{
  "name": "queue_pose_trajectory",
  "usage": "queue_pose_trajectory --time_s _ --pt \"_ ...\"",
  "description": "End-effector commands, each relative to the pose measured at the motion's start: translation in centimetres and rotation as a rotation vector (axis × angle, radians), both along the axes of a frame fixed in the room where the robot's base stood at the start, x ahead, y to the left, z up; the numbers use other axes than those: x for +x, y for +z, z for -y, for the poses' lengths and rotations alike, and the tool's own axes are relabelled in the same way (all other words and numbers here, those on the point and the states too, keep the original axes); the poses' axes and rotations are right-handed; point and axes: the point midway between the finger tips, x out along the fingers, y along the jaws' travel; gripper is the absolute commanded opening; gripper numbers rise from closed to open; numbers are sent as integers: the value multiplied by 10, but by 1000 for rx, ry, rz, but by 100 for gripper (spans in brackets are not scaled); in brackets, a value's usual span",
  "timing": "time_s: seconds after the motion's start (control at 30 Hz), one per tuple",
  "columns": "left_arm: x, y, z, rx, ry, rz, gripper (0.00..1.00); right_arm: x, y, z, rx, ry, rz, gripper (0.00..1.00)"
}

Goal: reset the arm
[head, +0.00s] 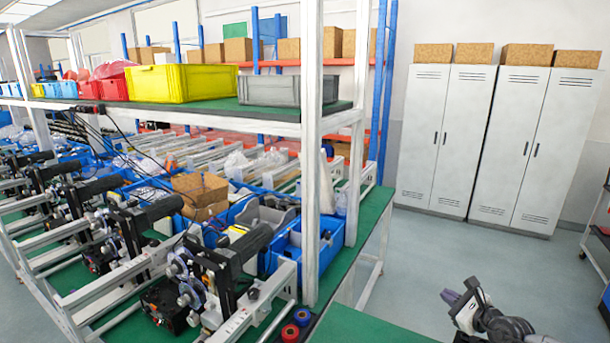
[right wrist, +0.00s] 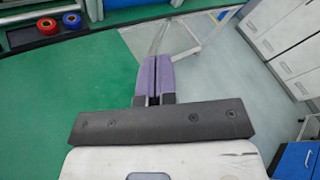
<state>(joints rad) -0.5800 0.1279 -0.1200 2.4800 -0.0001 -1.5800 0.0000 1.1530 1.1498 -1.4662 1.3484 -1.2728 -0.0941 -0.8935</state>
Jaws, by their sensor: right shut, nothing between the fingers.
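My right gripper (head: 450,296) is at the lower right in the head view, beside the corner of a green tabletop (head: 365,328). In the right wrist view its two purple fingers (right wrist: 155,62) are pressed together with nothing between them. Below them in that view the green surface is at the left and the pale floor at the right. My left gripper is not in view.
A white-framed rack (head: 311,170) with coder machines, blue bins (head: 305,248) and a yellow crate (head: 182,82) fills the left. A red roll (head: 290,332) and a blue roll (head: 302,316) lie near the front edge. Grey cabinets (head: 445,140) stand behind open floor.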

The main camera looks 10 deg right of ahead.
Motion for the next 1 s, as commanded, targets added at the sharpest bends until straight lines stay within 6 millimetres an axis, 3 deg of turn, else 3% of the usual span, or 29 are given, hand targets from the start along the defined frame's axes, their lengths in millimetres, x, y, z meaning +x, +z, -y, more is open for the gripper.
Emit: queue_pose_trajectory --time_s 0.03,0.23,0.3,0.4,0.47,0.6,0.8,0.97,1.0 --pt "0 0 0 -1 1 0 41 5 30 -13 176 -38 95 0" --pt "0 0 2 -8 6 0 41 8 154 -67 1003 -120 444 0" --pt "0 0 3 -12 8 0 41 0 182 -87 1310 -136 519 0" --pt "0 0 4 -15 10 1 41 -18 197 -119 1750 -189 560 0" --pt "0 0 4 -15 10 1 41 -32 190 -142 2011 -258 542 0" --pt "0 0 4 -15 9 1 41 -77 140 -200 2484 -555 376 0" --pt "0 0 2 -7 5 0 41 -143 72 -256 2742 -932 55 0" --pt "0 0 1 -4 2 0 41 -191 28 -278 2883 -1131 -147 0" --pt "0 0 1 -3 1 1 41 -203 17 -279 -2900 1180 168 0"
